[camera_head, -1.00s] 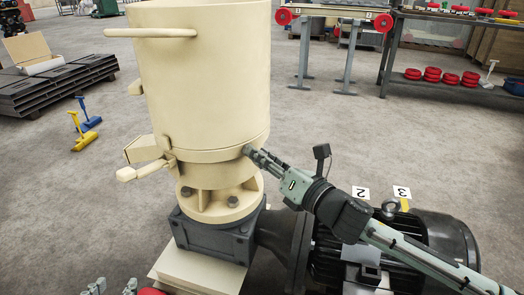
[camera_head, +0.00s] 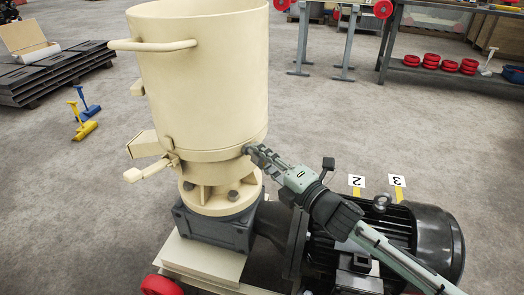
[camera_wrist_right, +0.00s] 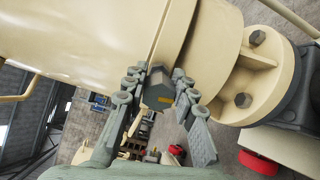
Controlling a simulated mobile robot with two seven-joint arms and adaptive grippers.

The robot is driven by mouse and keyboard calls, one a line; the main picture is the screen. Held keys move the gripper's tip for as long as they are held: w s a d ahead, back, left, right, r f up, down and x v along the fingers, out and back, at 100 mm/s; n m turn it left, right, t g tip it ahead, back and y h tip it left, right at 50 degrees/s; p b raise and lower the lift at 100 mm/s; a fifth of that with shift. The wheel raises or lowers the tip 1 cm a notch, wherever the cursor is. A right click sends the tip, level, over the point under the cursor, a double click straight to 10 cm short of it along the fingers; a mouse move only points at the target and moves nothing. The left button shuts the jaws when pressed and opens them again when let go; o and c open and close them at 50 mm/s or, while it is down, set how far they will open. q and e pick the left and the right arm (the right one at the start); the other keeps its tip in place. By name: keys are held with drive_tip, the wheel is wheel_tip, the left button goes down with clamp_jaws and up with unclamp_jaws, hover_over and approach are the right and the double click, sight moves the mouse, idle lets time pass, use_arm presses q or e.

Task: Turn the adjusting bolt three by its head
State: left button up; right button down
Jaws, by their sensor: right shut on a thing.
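The pellet mill's cream drum (camera_head: 200,80) stands left of centre in the head view. My right gripper (camera_head: 256,150) reaches in from the lower right to the drum's lower rim. In the right wrist view, a dark hexagonal bolt head (camera_wrist_right: 158,92) sits between the two fingers of the right gripper (camera_wrist_right: 156,88). The gripper is shut on it, with one finger on each side. The fingers hide the bolt in the head view. No number can be read on this bolt. The left gripper is out of view.
Labels 2 (camera_head: 357,180) and 3 (camera_head: 397,180) stand upside down by the black motor (camera_head: 425,240), close to my right arm. A handle (camera_head: 150,45) and a lever (camera_head: 150,170) stick out from the drum. Flange bolts (camera_wrist_right: 257,38) lie beside the gripper. Open floor surrounds the mill.

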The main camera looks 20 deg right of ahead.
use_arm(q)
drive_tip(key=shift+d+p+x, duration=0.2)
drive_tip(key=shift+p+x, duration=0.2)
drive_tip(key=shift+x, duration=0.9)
use_arm(e)
drive_tip(key=shift+m, duration=0.9)
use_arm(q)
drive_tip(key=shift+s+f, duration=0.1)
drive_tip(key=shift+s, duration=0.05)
use_arm(e)
drive_tip(key=c, duration=1.2)
unclamp_jaws()
drive_tip(key=v, duration=1.2)
drive_tip(key=shift+d+f, duration=0.1)
